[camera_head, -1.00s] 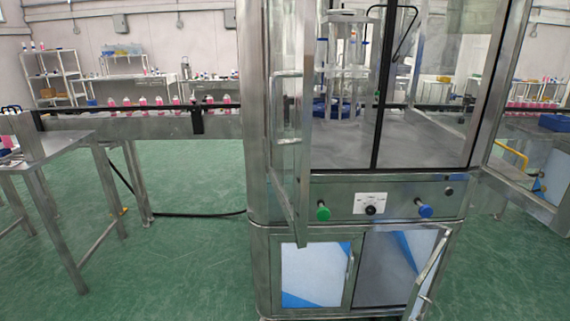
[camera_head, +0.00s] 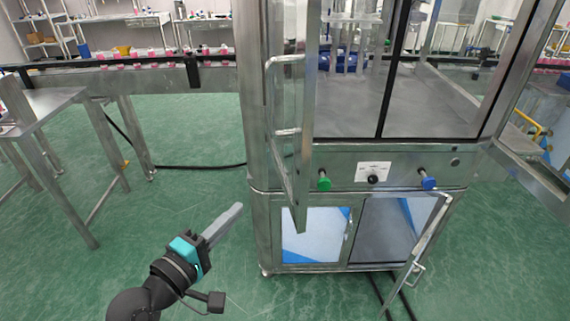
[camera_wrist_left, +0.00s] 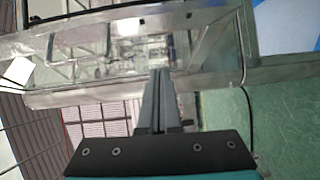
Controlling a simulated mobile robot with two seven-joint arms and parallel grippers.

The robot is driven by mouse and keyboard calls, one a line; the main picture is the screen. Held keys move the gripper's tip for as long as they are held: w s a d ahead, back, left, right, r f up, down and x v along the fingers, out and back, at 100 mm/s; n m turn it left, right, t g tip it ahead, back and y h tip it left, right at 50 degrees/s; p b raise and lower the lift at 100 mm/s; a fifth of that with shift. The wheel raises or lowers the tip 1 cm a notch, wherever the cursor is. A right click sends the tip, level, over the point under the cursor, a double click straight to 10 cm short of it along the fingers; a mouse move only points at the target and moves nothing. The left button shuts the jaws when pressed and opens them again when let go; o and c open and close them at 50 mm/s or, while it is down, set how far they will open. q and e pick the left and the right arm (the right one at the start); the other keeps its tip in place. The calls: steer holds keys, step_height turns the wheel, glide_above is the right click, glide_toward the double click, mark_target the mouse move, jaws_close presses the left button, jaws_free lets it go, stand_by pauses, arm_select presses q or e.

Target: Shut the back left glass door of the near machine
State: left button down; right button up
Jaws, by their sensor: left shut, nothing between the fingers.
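The near machine (camera_head: 345,160) is a steel cabinet with a glazed upper part. Its left glass door (camera_head: 290,120) stands swung open toward me, seen almost edge-on, with a bar handle (camera_head: 271,95) on it. My left gripper (camera_head: 238,207) is at lower left, its fingers together and empty, pointing up and to the right. It is left of the door's lower end and appears apart from it. In the left wrist view the closed fingers (camera_wrist_left: 159,75) point toward steel framing and glass. My right gripper is not in view.
The right glass door (camera_head: 535,115) is also open. A lower cabinet door (camera_head: 425,245) stands open at right. Green and blue knobs stick out from the front panel. A conveyor (camera_head: 120,75) and a steel table (camera_head: 45,102) are at left. Green floor between is free.

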arm_select(q)
steer(key=r, duration=0.2)
glide_toward(295, 165)
steer(key=w, duration=0.5)
steer(key=shift+w+d+f+h+p, duration=0.1)
steer(key=shift+d+f+h+p, duration=0.1)
steer(key=shift+d+p, duration=0.4)
steer(key=shift+w+d+f+h+p, duration=0.15)
steer(key=shift+d+p, duration=0.1)
steer(key=shift+d, duration=0.55)
steer(key=shift+s+d, duration=0.1)
